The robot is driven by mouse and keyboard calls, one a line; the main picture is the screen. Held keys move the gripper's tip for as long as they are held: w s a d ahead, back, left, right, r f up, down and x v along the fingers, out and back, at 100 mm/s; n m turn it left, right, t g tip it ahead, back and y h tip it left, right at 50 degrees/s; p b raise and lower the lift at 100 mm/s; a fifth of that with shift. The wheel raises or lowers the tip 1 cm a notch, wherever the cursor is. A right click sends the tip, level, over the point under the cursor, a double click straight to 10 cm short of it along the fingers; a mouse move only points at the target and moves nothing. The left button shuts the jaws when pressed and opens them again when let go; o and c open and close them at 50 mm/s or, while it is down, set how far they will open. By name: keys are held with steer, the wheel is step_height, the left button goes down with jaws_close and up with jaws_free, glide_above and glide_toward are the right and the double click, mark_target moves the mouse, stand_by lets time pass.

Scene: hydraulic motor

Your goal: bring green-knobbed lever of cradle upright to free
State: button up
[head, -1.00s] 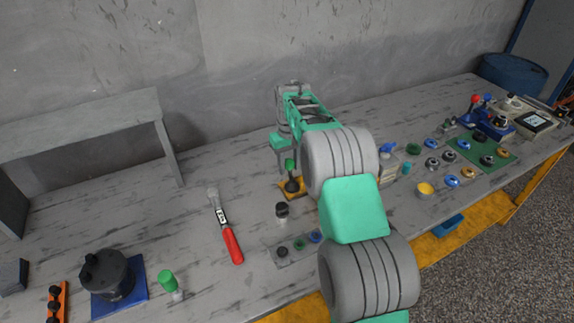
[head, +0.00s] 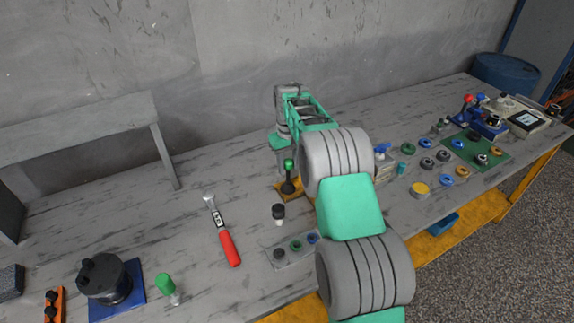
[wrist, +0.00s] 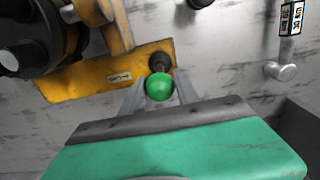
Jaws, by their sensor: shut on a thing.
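The green knob (wrist: 159,87) of the lever sits between the two grey fingers of my gripper (wrist: 158,90), which is shut on it. In the head view the green knob (head: 289,164) stands above a dark lever base (head: 288,187), and the lever looks near upright there. The yellow cradle (wrist: 85,82) lies flat on the bench under the lever; a corner of the yellow cradle (head: 280,192) shows in the head view. A dark round body (wrist: 40,30) lies at its left in the wrist view. My arm hides most of the cradle in the head view.
A red-handled tool (head: 228,248) and a black-capped piece (head: 278,212) lie left and in front of the cradle. A plate with small rings (head: 268,256) is nearer. Several rings and fittings (head: 443,156) fill the bench at right. The grey wall (head: 240,60) is behind.

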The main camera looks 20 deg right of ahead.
steer(key=shift+d, duration=0.15)
steer(key=o, duration=0.9)
steer(key=shift+d, duration=0.1)
steer(key=shift+c, duration=0.2)
steer(key=shift+r, duration=0.1)
steer(key=shift+r+p, duration=2)
steer(key=shift+r, duration=0.9)
